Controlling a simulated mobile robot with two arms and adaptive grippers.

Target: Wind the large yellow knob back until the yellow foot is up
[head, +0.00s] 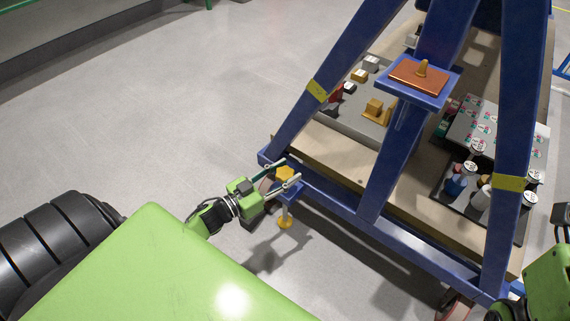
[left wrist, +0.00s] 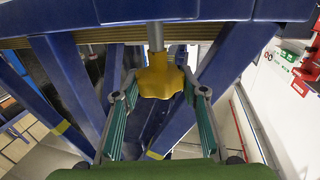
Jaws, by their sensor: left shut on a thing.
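The large yellow knob (head: 285,173) is at the lower corner of the blue frame, on an upright metal rod. My left gripper (head: 288,173) is shut on this knob, one finger on each side. In the left wrist view, the knob (left wrist: 161,78) sits between the two fingers (left wrist: 160,100), with the rod running from it. The yellow foot (head: 285,223) is at the lower end of the rod, near the floor; I cannot tell whether it touches. Part of my right arm (head: 548,285) shows at the right edge, and its jaws cannot be made out.
The blue frame (head: 330,208) has sloping beams and wheels at the bottom. Its deck carries a grey panel (head: 490,128), bottle-like items and small blocks. A blue plate with an orange top (head: 419,76) stands among the beams. The grey floor (head: 170,110) at the left is clear.

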